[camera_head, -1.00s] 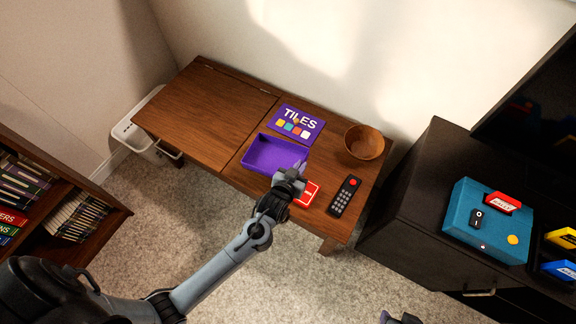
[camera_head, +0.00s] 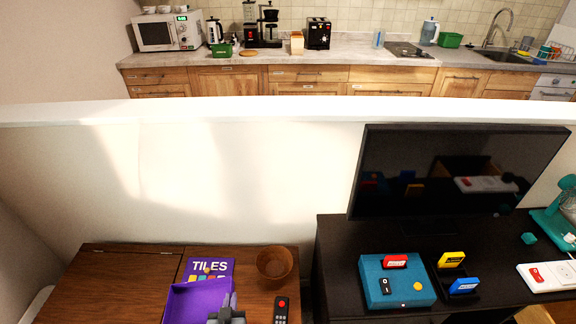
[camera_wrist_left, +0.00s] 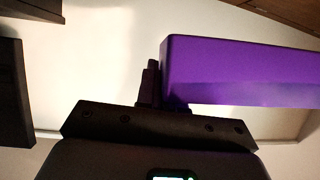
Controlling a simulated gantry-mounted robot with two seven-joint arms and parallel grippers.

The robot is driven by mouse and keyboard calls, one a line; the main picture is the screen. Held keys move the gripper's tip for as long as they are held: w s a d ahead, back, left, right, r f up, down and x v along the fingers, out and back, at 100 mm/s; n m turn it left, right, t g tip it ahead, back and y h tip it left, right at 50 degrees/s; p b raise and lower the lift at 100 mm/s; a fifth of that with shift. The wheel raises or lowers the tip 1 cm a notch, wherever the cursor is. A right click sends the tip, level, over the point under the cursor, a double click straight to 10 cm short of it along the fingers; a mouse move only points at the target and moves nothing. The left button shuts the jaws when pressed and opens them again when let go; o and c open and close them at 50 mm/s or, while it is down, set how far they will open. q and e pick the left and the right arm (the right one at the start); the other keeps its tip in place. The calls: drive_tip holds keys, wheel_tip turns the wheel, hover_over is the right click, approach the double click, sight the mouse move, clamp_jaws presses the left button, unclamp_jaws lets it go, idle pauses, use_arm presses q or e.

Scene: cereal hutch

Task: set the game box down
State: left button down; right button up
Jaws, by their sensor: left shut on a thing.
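The game box is a purple open tray (camera_head: 196,300), cut off by the bottom edge of the head view. A purple lid or panel lettered TILES (camera_head: 209,268) lies on the wooden table just behind it, its lower part covered by the box in the picture. My left gripper (camera_head: 228,308) is shut on the box's right wall. In the left wrist view the purple box (camera_wrist_left: 240,72) sticks out to the right from the fingers (camera_wrist_left: 150,85). I cannot tell whether its underside touches the table. My right gripper is not in view.
The wooden table (camera_head: 110,280) has free room at left. A brown bowl (camera_head: 275,264) and a dark remote (camera_head: 281,310) stand at right. A black cabinet holds a teal box (camera_head: 397,281), a television (camera_head: 455,175) and coloured cartridges. A pale half-wall (camera_head: 250,180) rises behind.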

use_arm(q)
drive_tip(key=s+a+r+p, duration=0.1)
drive_tip(key=s+r+p, duration=0.1)
drive_tip(key=r+p, duration=1.3)
drive_tip(key=s+a+r+h+p, duration=0.1)
drive_tip(key=s+a+r+p, duration=0.1)
drive_tip(key=r+p, duration=1.3)
drive_tip(key=s+a+r+m+p, duration=0.1)
drive_tip(key=s+r+p, duration=0.2)
drive_tip(key=r+p, duration=1.2)
wheel_tip(320, 180, up, 9)
drive_tip(key=shift+s+a+r, duration=0.1)
drive_tip(key=shift+s+a, duration=0.1)
drive_tip(key=shift+s, duration=0.05)
use_arm(e)
wheel_tip(320, 180, up, 48)
drive_tip(key=shift+w+f, duration=0.1)
drive_tip(key=shift+f, duration=0.05)
